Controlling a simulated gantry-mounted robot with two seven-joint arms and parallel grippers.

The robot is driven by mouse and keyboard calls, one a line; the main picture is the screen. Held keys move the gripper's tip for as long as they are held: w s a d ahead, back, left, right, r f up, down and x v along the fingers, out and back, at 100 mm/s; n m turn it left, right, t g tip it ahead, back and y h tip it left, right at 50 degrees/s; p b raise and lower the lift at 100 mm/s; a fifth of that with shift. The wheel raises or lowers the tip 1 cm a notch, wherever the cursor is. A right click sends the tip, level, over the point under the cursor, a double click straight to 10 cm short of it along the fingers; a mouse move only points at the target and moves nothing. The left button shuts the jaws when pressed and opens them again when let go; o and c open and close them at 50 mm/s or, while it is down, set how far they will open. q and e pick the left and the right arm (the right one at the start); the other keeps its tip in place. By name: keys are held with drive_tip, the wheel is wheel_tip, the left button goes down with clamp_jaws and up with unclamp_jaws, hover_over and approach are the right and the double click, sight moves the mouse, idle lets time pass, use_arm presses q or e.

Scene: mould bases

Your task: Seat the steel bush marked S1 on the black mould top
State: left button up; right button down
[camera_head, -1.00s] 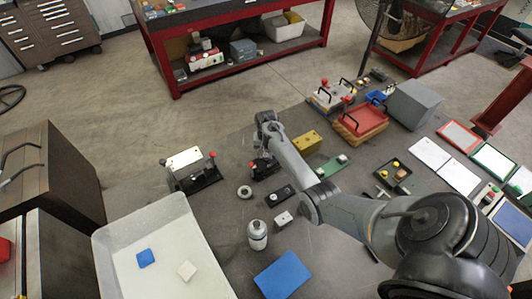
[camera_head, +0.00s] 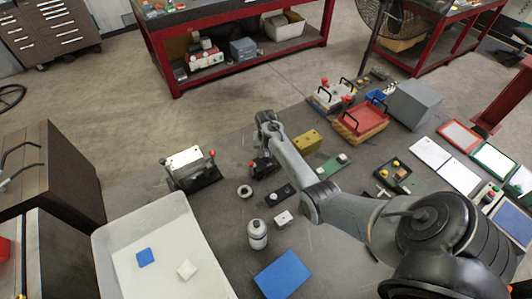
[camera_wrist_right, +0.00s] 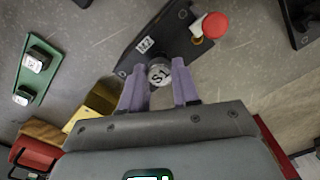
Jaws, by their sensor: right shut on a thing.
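My right gripper (camera_wrist_right: 158,88) has its purple fingers shut on the steel bush (camera_wrist_right: 159,72), whose round end shows the mark S1. The black mould top (camera_wrist_right: 178,38) is right by the bush in the right wrist view, with a white label and a red knob on it. I cannot tell whether the bush touches it or is still above it. In the head view my right gripper (camera_head: 262,158) is at the black mould top (camera_head: 266,170), and the bush is too small to make out. My left gripper is not in view.
A yellow block (camera_head: 306,141) and a green plate (camera_head: 333,166) lie to the right of the gripper. A grey ring (camera_head: 244,191) and a silver block on a black base (camera_head: 188,160) are to the left. A bottle (camera_head: 257,235) stands nearer the front.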

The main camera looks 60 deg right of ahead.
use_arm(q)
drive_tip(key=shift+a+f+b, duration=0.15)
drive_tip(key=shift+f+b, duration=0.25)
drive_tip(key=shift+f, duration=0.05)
use_arm(e)
drive_tip(key=shift+f, duration=0.7)
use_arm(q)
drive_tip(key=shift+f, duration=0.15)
use_arm(e)
drive_tip(key=shift+f, duration=0.4)
drive_tip(key=c, duration=0.9)
unclamp_jaws()
drive_tip(key=shift+o, duration=0.7)
